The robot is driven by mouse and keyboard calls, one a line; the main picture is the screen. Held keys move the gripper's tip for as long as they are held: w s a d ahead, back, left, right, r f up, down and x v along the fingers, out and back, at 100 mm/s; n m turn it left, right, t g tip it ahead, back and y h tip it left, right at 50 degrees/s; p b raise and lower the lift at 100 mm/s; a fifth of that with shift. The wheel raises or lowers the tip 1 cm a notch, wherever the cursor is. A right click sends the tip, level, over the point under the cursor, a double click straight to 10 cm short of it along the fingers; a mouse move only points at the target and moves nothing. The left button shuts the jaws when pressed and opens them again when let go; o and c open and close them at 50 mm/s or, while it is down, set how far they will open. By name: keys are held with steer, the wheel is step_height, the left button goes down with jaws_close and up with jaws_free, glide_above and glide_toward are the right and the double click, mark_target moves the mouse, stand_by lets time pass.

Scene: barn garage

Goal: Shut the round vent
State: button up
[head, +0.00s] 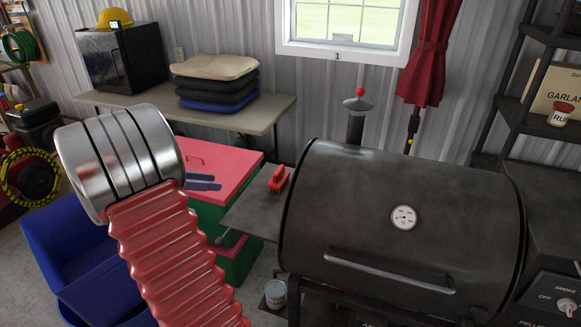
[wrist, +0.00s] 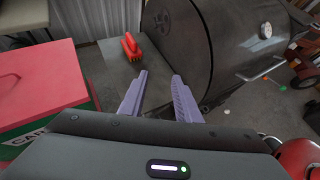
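The dark barrel grill (head: 390,225) stands at the centre right in the head view, with a dial on its lid. In the wrist view, a round dark disc with a raised pattern, seemingly the round vent (wrist: 161,20), sits on the grill's end face. I cannot tell how far its openings are covered. That end face is hidden in the head view. My gripper (wrist: 160,74) shows two purple fingers, apart with nothing between them. It points toward the grill's side shelf and end, short of the disc.
A red brush (head: 278,179) lies on the side shelf (head: 252,213), left of the grill. A chimney with a red-knobbed cap (head: 357,103) rises behind the grill. A green box with a red lid (head: 220,170) stands to the left. A tin (head: 275,293) is below.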

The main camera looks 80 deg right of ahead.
steer(key=s+d+f+n+g+h, duration=0.1)
steer(key=s+d+f+n+g, duration=0.1)
steer(key=d+f, duration=0.3)
steer(key=s+d+f+n+g+h, duration=0.1)
steer(key=s+d+f+n+g, duration=0.2)
steer(key=d, duration=1)
step_height(320, 180, down, 2)
steer(key=shift+s+f+n+g+h, duration=0.1)
steer(key=shift+s+n+g+h, duration=0.3)
steer(key=shift+s, duration=0.75)
steer(key=shift+s+d, duration=0.1)
steer(key=shift+d, duration=0.1)
steer(key=x, duration=1.3)
steer(key=shift+d, duration=0.2)
steer(key=shift+s+f, duration=0.1)
steer(key=shift+s, duration=0.05)
jaws_close()
